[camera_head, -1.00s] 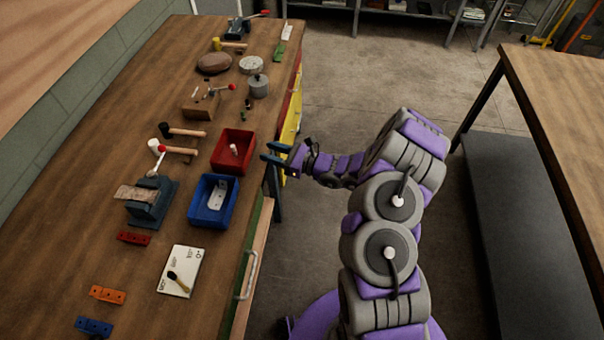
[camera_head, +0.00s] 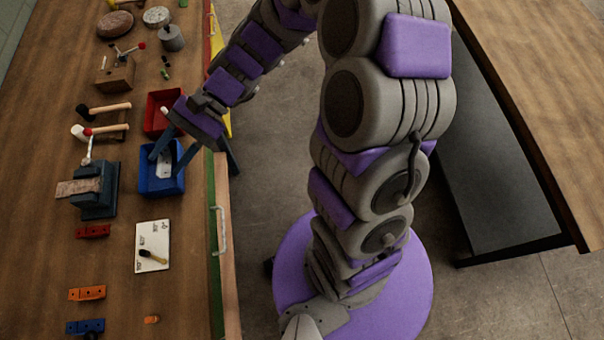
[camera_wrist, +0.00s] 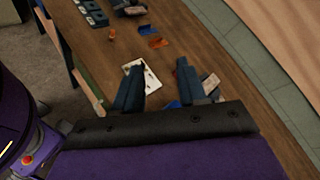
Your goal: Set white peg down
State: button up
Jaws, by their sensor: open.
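My gripper (camera_head: 164,166) is open, its two dark blue fingers spread over the blue tray in the head view. The fingers also show in the wrist view (camera_wrist: 158,68), with nothing visible between them at the tips. The blue tray (camera_head: 147,180) stands near the bench's edge and holds a pale plate with holes (camera_head: 164,158), partly covered by a finger. The red tray (camera_head: 152,108) is just beyond it, partly hidden by my gripper. A small white piece, perhaps the white peg (camera_head: 165,110), shows faintly inside the red tray; I cannot tell its pose.
A vise (camera_head: 95,190), hammers (camera_head: 104,109) and a wooden block (camera_head: 115,75) stand left of the trays. A white card with a brush (camera_head: 152,238) lies nearer. Red, orange (camera_head: 87,293) and blue blocks lie front left. Bare bench surrounds the card.

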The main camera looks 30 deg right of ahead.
jog(key=s+d+r+n+t+h, duration=0.1)
jog(key=s+d+n+h, duration=0.5)
jog(key=s+d+h, duration=0.7)
jog(key=s+d+t, duration=0.1)
jog(key=s+d, duration=0.4)
jog(key=d, duration=0.2)
jog(key=shift+s+d+n+t, duration=0.25)
jog(key=shift+d+n+t, duration=0.1)
jog(key=shift+n+t, duration=0.05)
